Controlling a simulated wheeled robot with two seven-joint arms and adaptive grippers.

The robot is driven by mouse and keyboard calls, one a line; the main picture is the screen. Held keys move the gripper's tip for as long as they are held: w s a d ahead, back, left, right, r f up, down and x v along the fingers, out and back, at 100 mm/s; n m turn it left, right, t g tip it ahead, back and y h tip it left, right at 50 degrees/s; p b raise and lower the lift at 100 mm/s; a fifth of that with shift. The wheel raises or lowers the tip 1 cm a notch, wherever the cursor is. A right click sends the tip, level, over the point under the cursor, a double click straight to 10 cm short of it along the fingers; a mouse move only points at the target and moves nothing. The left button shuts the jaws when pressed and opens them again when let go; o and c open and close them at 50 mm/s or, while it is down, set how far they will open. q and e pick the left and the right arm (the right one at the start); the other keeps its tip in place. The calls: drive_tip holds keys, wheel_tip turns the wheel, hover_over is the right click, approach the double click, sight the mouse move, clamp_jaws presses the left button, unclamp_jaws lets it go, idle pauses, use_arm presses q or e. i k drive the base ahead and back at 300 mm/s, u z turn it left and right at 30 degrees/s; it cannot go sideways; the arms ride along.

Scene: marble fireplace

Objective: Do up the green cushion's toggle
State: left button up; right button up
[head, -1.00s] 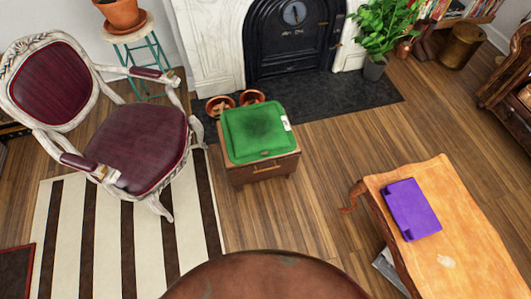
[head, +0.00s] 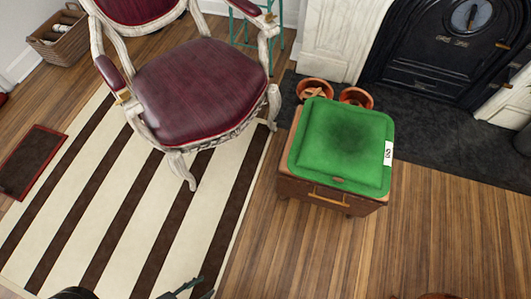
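The green cushion (head: 325,140) lies flat on a brown wooden box-like stool (head: 330,195) right of the middle. A white tag (head: 388,153) with dark marks is on its right edge. A small brownish spot (head: 338,180) at the cushion's front edge may be the toggle; whether it is fastened is too small to tell. My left gripper (head: 186,287) just enters at the bottom edge over the striped rug, well apart from the cushion, mostly cut off. Its opening cannot be made out. My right gripper is not in view.
A burgundy armchair (head: 200,85) stands left of the stool on a striped rug (head: 110,200). Terracotta pots (head: 313,90) sit behind the stool by the black fireplace (head: 440,60). A wicker basket (head: 62,36) is at the back left.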

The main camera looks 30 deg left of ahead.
sight(354, 144)
drive_tip(key=z, duration=2.15)
drive_tip(key=k, duration=1.15)
drive_tip(key=u, duration=1.95)
drive_tip(key=i, duration=0.5)
drive_tip(key=u, duration=0.05)
